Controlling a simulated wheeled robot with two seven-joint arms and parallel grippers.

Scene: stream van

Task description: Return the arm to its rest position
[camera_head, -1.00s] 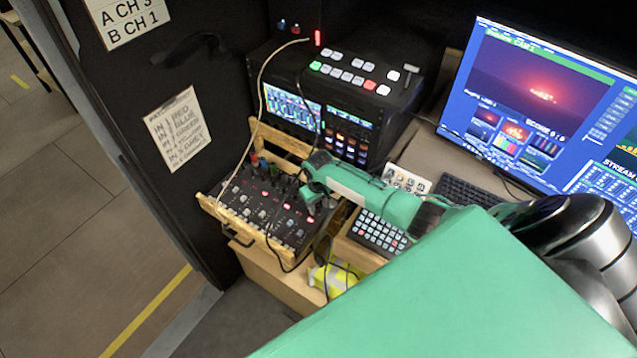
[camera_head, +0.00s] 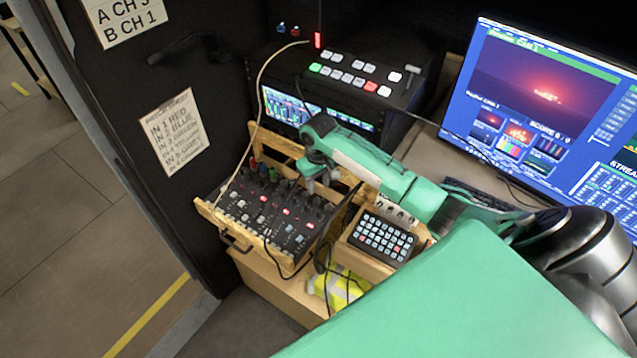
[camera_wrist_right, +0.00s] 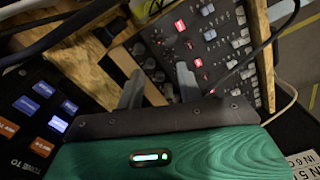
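My right arm (camera_head: 372,165) is green and reaches in from the right, across the desk. Its gripper (camera_head: 320,184) hangs above the back right part of the mixer panel (camera_head: 265,215), which has knobs and lit red buttons. In the right wrist view the two grey fingers (camera_wrist_right: 160,85) stand apart with nothing held between them. The mixer panel (camera_wrist_right: 205,50) lies beyond the fingertips there. Whether the fingers touch anything is hard to tell. My left gripper is not in view.
A switcher console (camera_head: 350,85) with lit buttons stands behind the arm. A small keypad (camera_head: 382,238) lies below the forearm, and a monitor (camera_head: 535,110) stands at right. A thin pale cable (camera_head: 261,90) runs from the console to the mixer. The floor at left is clear.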

